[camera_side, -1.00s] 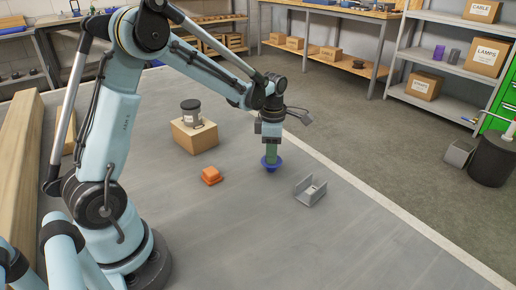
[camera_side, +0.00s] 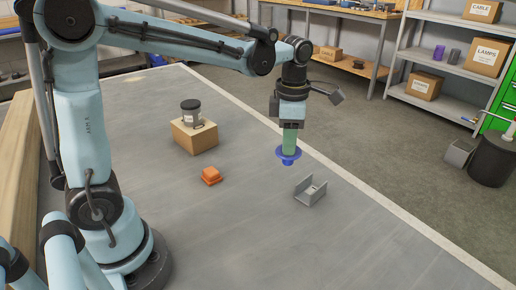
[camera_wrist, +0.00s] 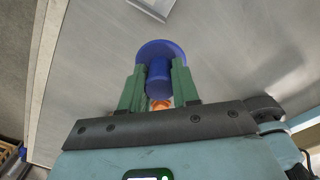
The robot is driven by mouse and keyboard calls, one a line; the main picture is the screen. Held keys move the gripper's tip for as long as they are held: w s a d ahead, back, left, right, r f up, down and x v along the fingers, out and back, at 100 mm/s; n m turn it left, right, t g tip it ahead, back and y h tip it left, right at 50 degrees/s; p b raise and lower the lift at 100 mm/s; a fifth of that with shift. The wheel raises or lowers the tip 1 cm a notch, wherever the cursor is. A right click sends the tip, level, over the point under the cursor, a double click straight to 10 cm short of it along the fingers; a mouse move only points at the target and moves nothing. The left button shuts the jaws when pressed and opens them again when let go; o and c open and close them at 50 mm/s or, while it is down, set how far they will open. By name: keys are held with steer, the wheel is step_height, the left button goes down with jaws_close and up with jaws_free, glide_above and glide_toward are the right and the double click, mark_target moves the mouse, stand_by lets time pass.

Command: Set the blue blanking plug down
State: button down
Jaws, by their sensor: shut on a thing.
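How far the plug is above the grey surface (camera_side: 250,230) is hard to tell.
The grey surface in front is clear.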

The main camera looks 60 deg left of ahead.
steer(key=s+d+m, duration=0.6)
steer(key=s+d, duration=0.2)
steer(key=d, duration=0.3)
steer(key=s+d+m, duration=0.6)
steer(key=s+d, duration=0.2)
steer(key=d, duration=0.3)
steer(key=shift+w+a+f, duration=1)
steer(key=shift+w+f, duration=0.55)
steer(key=shift+f, duration=0.15)
steer(key=shift+w+a+f, duration=1.05)
steer(key=shift+w+f, duration=0.45)
steer(key=shift+f, duration=0.15)
steer(key=shift+w+a+f, duration=1)
steer(key=shift+w+f, duration=0.55)
steer(key=shift+f, duration=0.15)
steer(key=shift+f, duration=0.15)
steer(key=c, duration=0.8)
jaws_free()
